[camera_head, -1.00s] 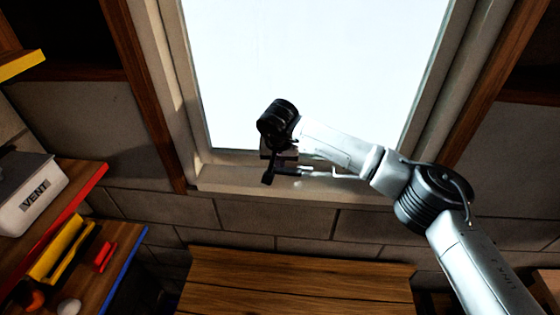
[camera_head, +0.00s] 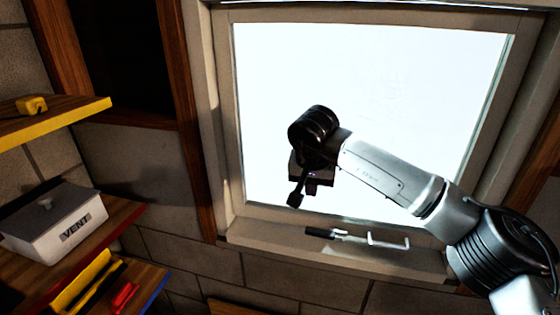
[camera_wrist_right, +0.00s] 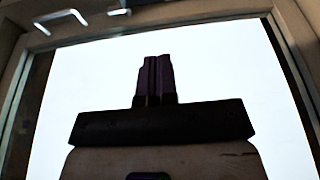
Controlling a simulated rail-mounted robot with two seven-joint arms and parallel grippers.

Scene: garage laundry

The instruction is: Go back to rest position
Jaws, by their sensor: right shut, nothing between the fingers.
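My right gripper (camera_head: 312,187) hangs in front of the bright window (camera_head: 440,110) in the head view, at the end of my grey arm. Its fingers are shut with nothing between them. They also show together, dark purple, in the right wrist view (camera_wrist_right: 155,78), against the white pane. The gripper is apart from the window handle (camera_head: 320,232), which lies on the lower frame below it. My left gripper is not in view.
A white metal stay (camera_head: 388,243) sits beside the handle on the sill. At left are a yellow-edged shelf (camera_head: 60,120), a white box marked VENT (camera_head: 60,238), a yellow tray (camera_head: 82,280) and a red item (camera_head: 124,297). A brick wall lies below the window.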

